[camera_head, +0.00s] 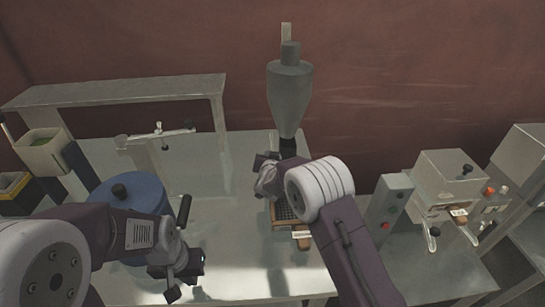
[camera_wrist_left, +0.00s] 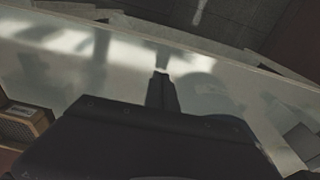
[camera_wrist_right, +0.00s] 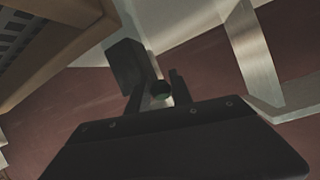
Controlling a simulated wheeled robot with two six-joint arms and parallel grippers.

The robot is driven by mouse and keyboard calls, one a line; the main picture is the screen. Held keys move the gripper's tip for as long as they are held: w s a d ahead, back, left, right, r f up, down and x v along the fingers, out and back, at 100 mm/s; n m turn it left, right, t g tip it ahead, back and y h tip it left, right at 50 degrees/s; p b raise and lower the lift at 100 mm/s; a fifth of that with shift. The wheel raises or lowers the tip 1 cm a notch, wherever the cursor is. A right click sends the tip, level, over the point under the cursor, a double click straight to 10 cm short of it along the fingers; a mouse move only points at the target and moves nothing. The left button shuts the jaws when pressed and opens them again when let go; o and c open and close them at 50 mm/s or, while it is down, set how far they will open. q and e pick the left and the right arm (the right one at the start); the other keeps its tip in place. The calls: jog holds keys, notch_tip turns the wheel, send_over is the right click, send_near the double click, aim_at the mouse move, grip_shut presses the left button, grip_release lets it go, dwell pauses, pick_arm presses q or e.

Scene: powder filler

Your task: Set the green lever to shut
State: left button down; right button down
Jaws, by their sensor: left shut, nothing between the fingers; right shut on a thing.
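The grey hopper (camera_head: 289,95) stands at the back of the table with a dark outlet under its cone. My right gripper (camera_head: 266,172) is beside that outlet, partly hidden by its own wrist. In the right wrist view, my right gripper's fingers (camera_wrist_right: 159,92) are closed around a small dark green rounded end (camera_wrist_right: 160,90), which looks like the tip of the green lever. The rest of the lever is hidden, so its setting cannot be told. My left gripper (camera_head: 173,291) is low over the table's front left part. Its fingers (camera_wrist_left: 161,85) are shut and empty.
A wooden-framed tray with a dark grid (camera_head: 284,226) sits below the hopper by my right arm. A blue round vessel (camera_head: 148,190) stands left, close to my left arm. A grey machine with buttons (camera_head: 448,180) is at right. The table's (camera_head: 245,250) front middle is clear.

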jog(key=c, duration=1.1)
grip_release()
jog(key=shift+f, duration=0.2)
jog(key=shift+c, duration=0.2)
pick_arm(q)
jog(key=shift+w, duration=0.2)
pick_arm(e)
jog(key=shift+w+d, duration=0.1)
jog(key=shift+w, duration=0.15)
jog(key=shift+s+r, duration=0.1)
jog(key=shift+s, duration=0.1)
pick_arm(q)
jog(key=shift+s+f, duration=0.1)
jog(key=shift+f, duration=0.2)
pick_arm(e)
jog(key=v, duration=0.8)
jog(key=shift+s, duration=0.4)
